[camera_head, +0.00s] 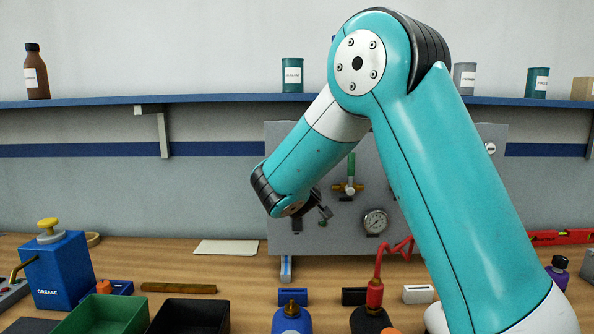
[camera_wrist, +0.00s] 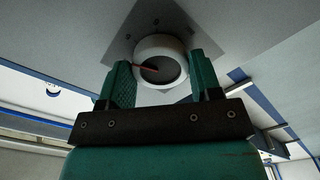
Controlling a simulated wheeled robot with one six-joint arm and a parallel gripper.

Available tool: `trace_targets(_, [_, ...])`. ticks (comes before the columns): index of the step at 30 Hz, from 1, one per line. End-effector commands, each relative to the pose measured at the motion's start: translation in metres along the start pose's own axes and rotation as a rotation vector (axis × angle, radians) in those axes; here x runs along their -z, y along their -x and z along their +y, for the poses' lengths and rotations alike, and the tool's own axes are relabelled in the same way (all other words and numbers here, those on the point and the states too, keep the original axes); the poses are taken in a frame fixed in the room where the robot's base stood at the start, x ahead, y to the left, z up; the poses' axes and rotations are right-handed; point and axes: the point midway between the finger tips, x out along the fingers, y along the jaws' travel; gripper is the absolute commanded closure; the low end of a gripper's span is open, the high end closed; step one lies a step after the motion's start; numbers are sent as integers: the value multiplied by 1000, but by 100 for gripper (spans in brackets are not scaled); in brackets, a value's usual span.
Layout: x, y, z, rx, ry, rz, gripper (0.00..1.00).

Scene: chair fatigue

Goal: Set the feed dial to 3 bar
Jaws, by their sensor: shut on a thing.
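The feed dial (camera_wrist: 158,46) shows in the wrist view as a round knob with a white rim, a dark face and a red pointer, on a grey diamond-looking plate (camera_wrist: 142,18). The pointer lies toward the left of the face. Small marks on the plate are too small to read. My gripper (camera_wrist: 163,74) has its two green fingers on either side of the dial, shut on it. In the head view my gripper (camera_head: 318,208) is small and partly hidden by my wrist at the grey panel (camera_head: 285,150); the dial cannot be made out there.
The panel also carries a green-handled valve (camera_head: 351,172) and a round gauge (camera_head: 376,221). On the bench below stand a red-spouted bottle (camera_head: 374,295), a blue bottle (camera_head: 291,318), a blue grease box (camera_head: 58,272) and trays (camera_head: 105,314). A blue shelf (camera_head: 220,98) runs above.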

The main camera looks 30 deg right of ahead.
Motion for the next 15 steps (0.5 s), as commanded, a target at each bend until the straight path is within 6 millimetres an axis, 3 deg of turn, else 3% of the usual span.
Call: trace_targets(15, [1, 0, 1, 5, 492, -2, 65])
